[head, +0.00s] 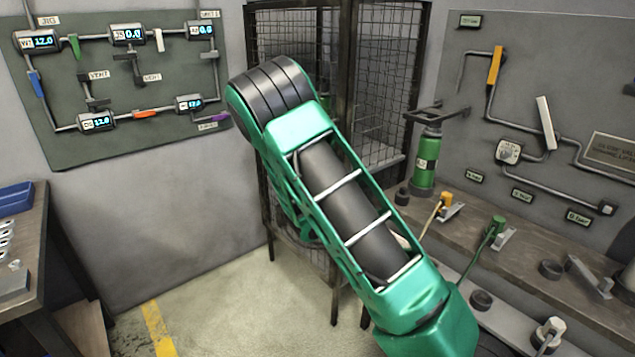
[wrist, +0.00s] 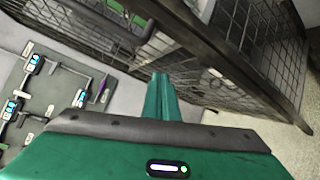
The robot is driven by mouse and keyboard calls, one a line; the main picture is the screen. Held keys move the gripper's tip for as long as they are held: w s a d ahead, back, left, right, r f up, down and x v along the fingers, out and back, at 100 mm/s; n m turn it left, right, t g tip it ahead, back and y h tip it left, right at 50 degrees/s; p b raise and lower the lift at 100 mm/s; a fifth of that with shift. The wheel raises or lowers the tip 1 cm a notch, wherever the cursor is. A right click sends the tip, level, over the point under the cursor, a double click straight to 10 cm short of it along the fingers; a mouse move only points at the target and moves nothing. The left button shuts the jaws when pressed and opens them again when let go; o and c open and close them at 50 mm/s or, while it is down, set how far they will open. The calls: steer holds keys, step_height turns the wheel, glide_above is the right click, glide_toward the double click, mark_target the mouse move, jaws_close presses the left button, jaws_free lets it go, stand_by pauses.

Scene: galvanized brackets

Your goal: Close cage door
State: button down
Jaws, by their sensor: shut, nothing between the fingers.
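The cage (head: 283,55) is a dark metal frame with wire mesh, standing on legs at the back centre of the head view. A framed mesh panel (head: 385,95) shows on its right side; I cannot tell for certain how far the door stands open. In the wrist view, a mesh panel with a dark frame (wrist: 255,40) fills the upper right. My gripper (wrist: 160,78) has its green fingers together and empty, close to the dark frame bar; contact is unclear. My arm hides my gripper and the cage's lower front in the head view.
A green cylinder (head: 425,160) stands at the back of the workbench (head: 465,225) on the right, with several brackets and levers. A gauge panel (head: 130,85) hangs on the left wall. Another bench (head: 38,255) is at the left edge. Floor (head: 225,310) is clear between.

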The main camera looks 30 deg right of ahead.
steer(key=s+d+r, duration=0.3)
steer(key=s+d, duration=0.3)
steer(key=s, duration=0.3)
steer(key=shift+s+r, duration=0.2)
steer(key=shift+r, duration=0.2)
